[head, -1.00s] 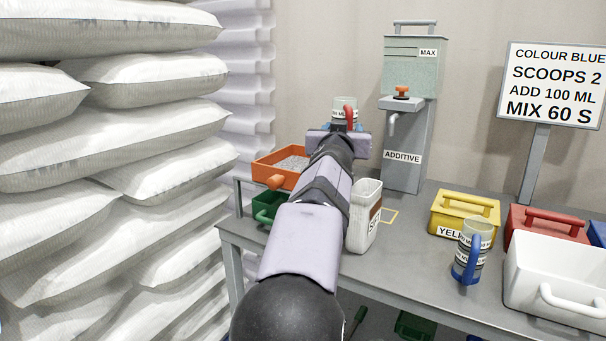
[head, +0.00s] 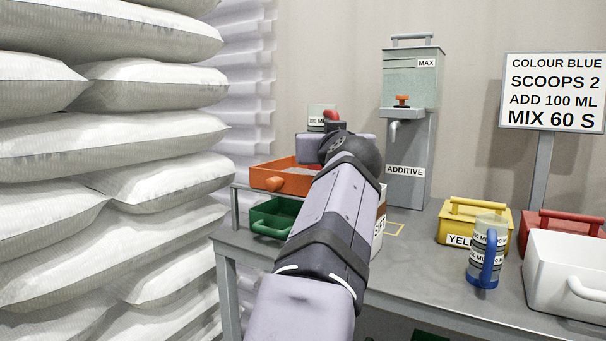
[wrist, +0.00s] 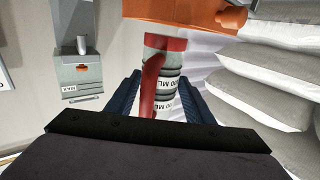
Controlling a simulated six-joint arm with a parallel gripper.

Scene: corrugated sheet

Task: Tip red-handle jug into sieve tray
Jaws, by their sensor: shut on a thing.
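The red-handle jug (head: 317,113) is clear with a label, a red handle and, in the wrist view (wrist: 165,72), a red base. It looks about upright. My gripper (wrist: 160,88) is shut on the jug, a dark blue finger on each side; in the head view my gripper (head: 336,146) hides its lower part. The orange sieve tray (head: 268,178) stands on a raised rack at the table's left end, with grey mesh partly showing. It also shows at the top of the wrist view (wrist: 195,14). The jug is above and behind the tray's right part; the exact overlap is unclear.
A green tray (head: 262,222) sits below the orange one. The additive dispenser (head: 408,150) stands right of my gripper. A white tub (head: 379,228) is partly behind my arm. A blue-handle jug (head: 480,262) and yellow box (head: 462,222) stand right. Stacked sacks (head: 110,140) fill the left.

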